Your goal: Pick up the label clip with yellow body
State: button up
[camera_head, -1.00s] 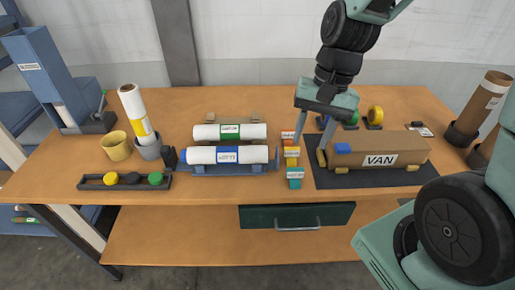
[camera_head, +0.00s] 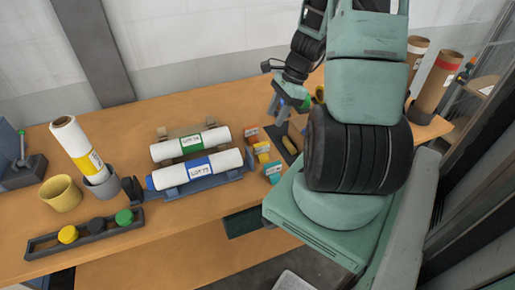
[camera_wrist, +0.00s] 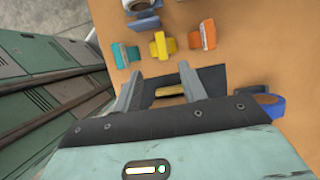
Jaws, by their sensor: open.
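The label clip with yellow body (camera_head: 262,150) stands on the table in a row between a red-orange clip (camera_head: 250,134) and a teal clip (camera_head: 272,172). In the wrist view the yellow clip (camera_wrist: 163,45) is just beyond my fingertips, with the teal clip (camera_wrist: 125,54) to its left and the orange clip (camera_wrist: 203,36) to its right. My gripper (camera_wrist: 160,70) is open with nothing held between its fingers. In the head view my gripper (camera_head: 286,106) is beside the row, on its right.
A dark mat (camera_wrist: 212,78) lies under my fingers, with a tan piece between them. A blue piece (camera_wrist: 270,107) is close to the gripper's right. White rolls (camera_head: 195,170) lie on a cradle left of the clips. My arm hides much of the table's right.

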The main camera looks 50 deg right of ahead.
aim_at(262, 144)
jog(key=x, duration=0.7)
jog(key=shift+a+f+p, duration=0.1)
jog(key=shift+f+p, duration=0.1)
jog(key=shift+p, duration=0.1)
jog(key=shift+p+x, duration=0.8)
jog(key=shift+x, duration=1.9)
jog(key=shift+w, duration=0.1)
jog(key=shift+c, duration=0.3)
grip_shut()
